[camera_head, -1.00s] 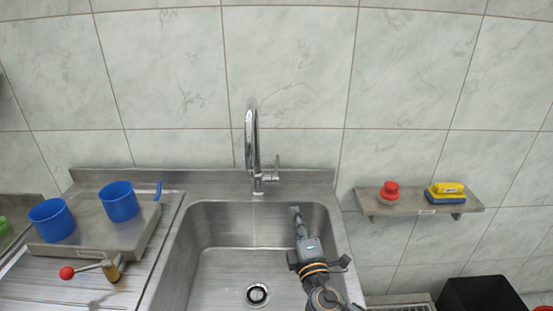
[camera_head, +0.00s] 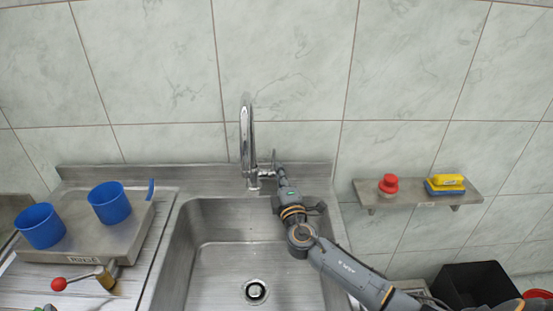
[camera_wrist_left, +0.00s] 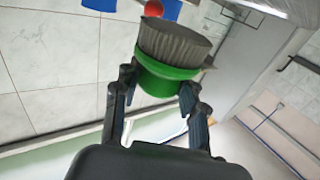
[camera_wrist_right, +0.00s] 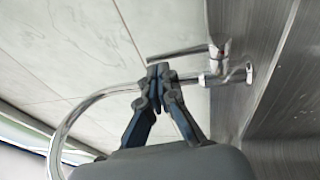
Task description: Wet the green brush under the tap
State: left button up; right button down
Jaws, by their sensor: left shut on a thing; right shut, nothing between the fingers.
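The chrome tap (camera_head: 247,140) arches up behind the sink (camera_head: 215,225), with its handle beside it on the right. My right gripper (camera_head: 281,172) is shut and empty, close to the tap's right side. In the right wrist view, its fingertips (camera_wrist_right: 158,72) meet just below the tap's lever (camera_wrist_right: 180,52), beside the curved spout (camera_wrist_right: 75,118); whether they touch is unclear. In the left wrist view, my left gripper (camera_wrist_left: 155,88) is shut on the green brush (camera_wrist_left: 165,78), dark bristles pointing away from the palm. The left gripper is not clearly visible in the head view. I see no water stream.
Two blue cups (camera_head: 109,203) stand on a raised metal platform (camera_head: 80,240) at left, beside a red-knobbed lever (camera_head: 59,284). A wall shelf (camera_head: 410,197) at right holds a red-topped item (camera_head: 388,184) and a yellow-and-blue sponge (camera_head: 445,184). A black bin (camera_head: 475,283) is below.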

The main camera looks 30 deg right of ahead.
aim_at(274, 155)
pick_arm(q)
jog(key=shift+r+p, duration=0.3)
jog(key=shift+r, duration=0.2)
pick_arm(e)
jog(key=x, duration=0.3)
jog(key=shift+w, duration=0.3)
jog(key=shift+r, duration=0.1)
